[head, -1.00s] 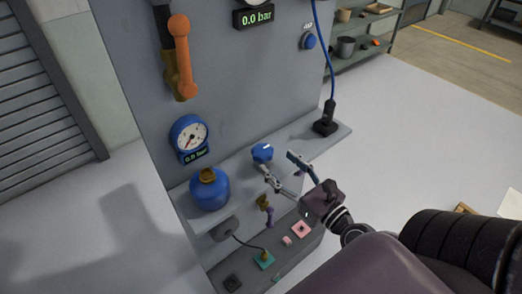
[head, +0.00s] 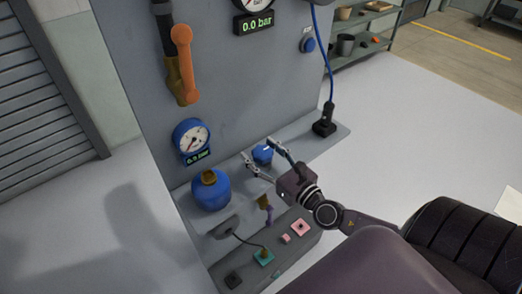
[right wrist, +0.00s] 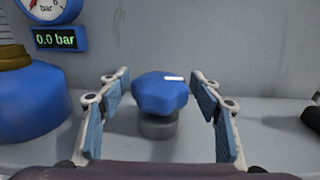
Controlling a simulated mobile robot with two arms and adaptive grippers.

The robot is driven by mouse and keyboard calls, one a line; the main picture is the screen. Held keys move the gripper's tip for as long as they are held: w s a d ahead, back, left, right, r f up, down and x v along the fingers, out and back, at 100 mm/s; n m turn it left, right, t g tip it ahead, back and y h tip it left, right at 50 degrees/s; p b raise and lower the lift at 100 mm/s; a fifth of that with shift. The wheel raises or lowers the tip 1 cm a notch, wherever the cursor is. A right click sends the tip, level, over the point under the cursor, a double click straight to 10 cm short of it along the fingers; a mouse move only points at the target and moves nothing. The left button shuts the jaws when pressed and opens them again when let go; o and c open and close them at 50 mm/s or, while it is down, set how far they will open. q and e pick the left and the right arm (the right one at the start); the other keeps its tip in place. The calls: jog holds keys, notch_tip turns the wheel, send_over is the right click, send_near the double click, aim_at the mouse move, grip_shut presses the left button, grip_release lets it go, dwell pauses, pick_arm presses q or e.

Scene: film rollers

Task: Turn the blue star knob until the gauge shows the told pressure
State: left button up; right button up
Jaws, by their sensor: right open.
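The blue star knob (head: 262,154) stands on the grey ledge in the head view. In the right wrist view the knob (right wrist: 160,93) sits on a dark round base, with a white mark on its upper right. My right gripper (head: 258,149) is open, one finger on each side of the knob; in the wrist view gaps show between pads and knob. The blue-rimmed gauge (head: 192,138) is on the panel, and its display (right wrist: 55,39) reads 0.0 bar in the wrist view. My left gripper is not in view.
A blue bottle-shaped vessel (head: 210,190) with a brass top stands left of the knob. An orange lever (head: 185,68) is on the panel. A black plug-like block (head: 324,125) with a blue cable is at right. Pink and teal pieces (head: 299,227) lie on the lower step.

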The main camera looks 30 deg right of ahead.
jog(key=c, duration=1.2)
jog(key=shift+r+m+h+p, duration=0.15)
jog(key=shift+m+h+p, duration=0.15)
jog(key=shift+p, duration=0.3)
jog(key=m+h+p, duration=0.2)
jog(key=h+p, duration=0.1)
jog(key=h, duration=0.1)
jog(key=shift+r+m+p, duration=0.1)
jog(key=shift+m+p, duration=0.2)
jog(key=shift+p, duration=0.1)
jog(key=shift+m+g+h+p, duration=0.3)
jog(key=shift+m+h+p, duration=0.1)
jog(key=shift+h, duration=0.4)
jog(key=m+h, duration=0.1)
jog(key=h, duration=0.1)
jog(key=m+g+h, duration=0.1)
jog(key=shift+d+f+m+g+h, duration=0.1)
jog(key=shift+f+m+g+h, duration=0.1)
jog(key=shift+m+g+h, duration=0.15)
jog(key=shift+s+d+m+g+h, duration=0.1)
jog(key=shift+d+m+g+h, duration=0.05)
jog(key=shift+m+g+h, duration=1.85)
jog(key=shift+h, duration=0.35)
